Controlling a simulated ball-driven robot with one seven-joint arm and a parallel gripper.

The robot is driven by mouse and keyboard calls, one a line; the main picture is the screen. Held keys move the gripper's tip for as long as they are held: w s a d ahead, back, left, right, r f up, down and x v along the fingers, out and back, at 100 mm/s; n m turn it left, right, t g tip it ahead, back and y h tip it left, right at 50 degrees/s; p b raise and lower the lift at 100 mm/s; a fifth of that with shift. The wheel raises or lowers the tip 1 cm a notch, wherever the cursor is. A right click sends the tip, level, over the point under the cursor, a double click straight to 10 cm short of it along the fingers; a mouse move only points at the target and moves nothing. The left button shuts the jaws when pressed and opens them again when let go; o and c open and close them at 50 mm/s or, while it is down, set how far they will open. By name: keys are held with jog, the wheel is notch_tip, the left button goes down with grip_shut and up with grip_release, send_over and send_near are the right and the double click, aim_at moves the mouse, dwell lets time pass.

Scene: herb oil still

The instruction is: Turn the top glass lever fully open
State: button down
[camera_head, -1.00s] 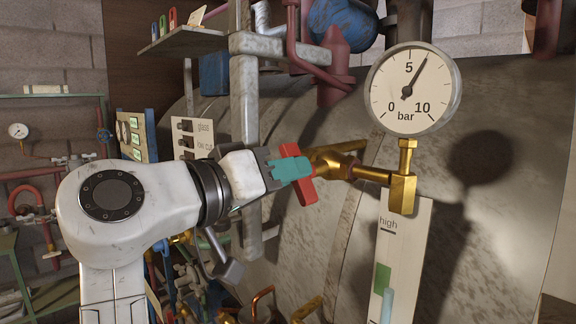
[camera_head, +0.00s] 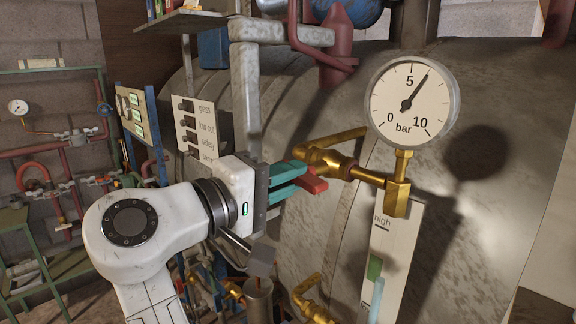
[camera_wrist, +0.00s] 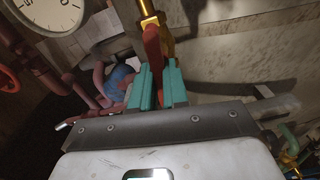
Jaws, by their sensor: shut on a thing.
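The red lever (camera_head: 313,181) sits on a brass valve (camera_head: 345,165) at the top of the sight glass, below the pressure gauge. My gripper (camera_head: 296,179) has its teal fingers shut on the lever; in the head view they cover part of it. In the wrist view the red lever (camera_wrist: 153,58) stands between the two teal fingers (camera_wrist: 157,84), with the brass fitting (camera_wrist: 156,22) beyond it. The sight glass panel (camera_head: 393,245) hangs below the valve, marked "high" near its top, with a green band and a pale blue tube.
The round gauge (camera_head: 412,103) reads between 5 and 10 bar above the valve. A big grey tank (camera_head: 490,220) lies behind. A grey post (camera_head: 246,110) and a labelled switch panel (camera_head: 196,125) stand near my arm. Another brass valve (camera_head: 312,300) is lower down.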

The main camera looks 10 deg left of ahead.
jog(key=shift+a+f+n, duration=0.1)
jog(key=shift+n, duration=0.8)
jog(key=c, duration=1.1)
grip_release()
jog(key=b+v, duration=0.3)
jog(key=v, duration=0.7)
jog(key=shift+s+a, duration=0.25)
jog(key=shift+s, duration=0.05)
